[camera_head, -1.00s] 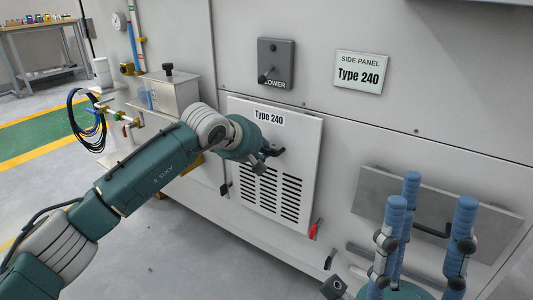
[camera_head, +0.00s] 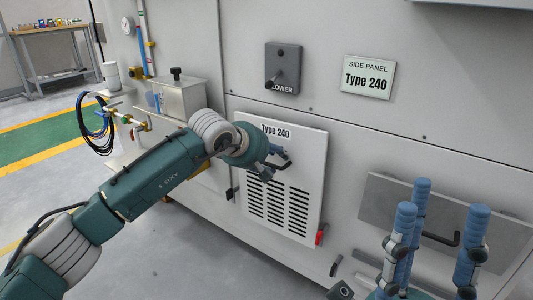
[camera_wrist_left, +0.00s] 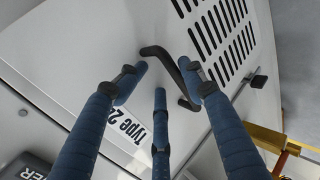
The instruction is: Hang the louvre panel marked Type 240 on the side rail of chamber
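The white louvre panel marked Type 240 (camera_head: 300,150) is upright against the chamber side in the head view, its slots towards the bottom. My left gripper (camera_head: 268,165) is at the panel's black handle (camera_head: 282,154). In the left wrist view its blue fingers (camera_wrist_left: 160,80) are spread, with visible gaps, close around the handle (camera_wrist_left: 174,66); a firm grip does not show. Whatever supports the panel behind is hidden.
A SIDE PANEL Type 240 sign (camera_head: 368,78) and a grey lever box (camera_head: 282,66) are above the panel. A red latch (camera_head: 321,236) is beside its lower right corner. A grey plate (camera_head: 385,200) is behind my right gripper. A metal box (camera_head: 180,98) and hoses stand left.

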